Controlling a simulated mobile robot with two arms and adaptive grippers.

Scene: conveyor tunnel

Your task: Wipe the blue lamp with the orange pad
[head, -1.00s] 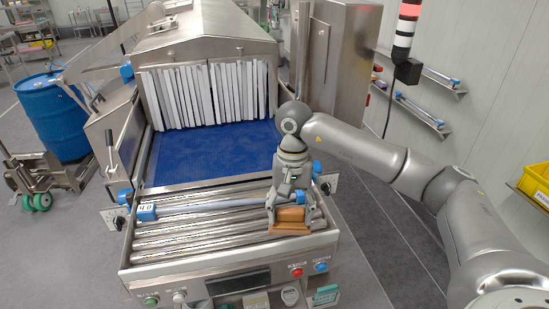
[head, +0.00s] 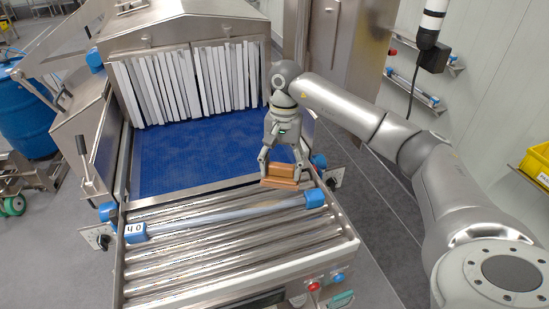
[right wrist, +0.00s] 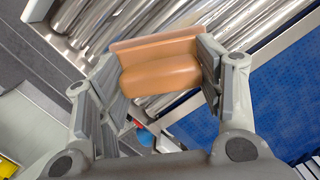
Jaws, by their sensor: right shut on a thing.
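The lamp is a long pale tube (head: 225,214) with blue end caps. It lies across the steel rollers, with its left cap (head: 134,232) marked "40" and its right cap (head: 314,198) near the right rail. My right gripper (head: 283,175) points down and is shut on the orange pad (head: 283,183), just behind the tube near its right end. I cannot tell whether the pad touches the lamp. In the right wrist view the orange-brown pad (right wrist: 160,75) sits between the fingers of my right gripper (right wrist: 160,80). My left gripper is not in view.
Behind the rollers (head: 240,262) a blue mesh belt (head: 200,155) runs under white strip curtains (head: 190,85) into the steel tunnel. Side rails flank the bed. A red button (head: 313,287) sits at the front. A blue barrel (head: 30,120) stands left; wall shelves (head: 420,95) hang right.

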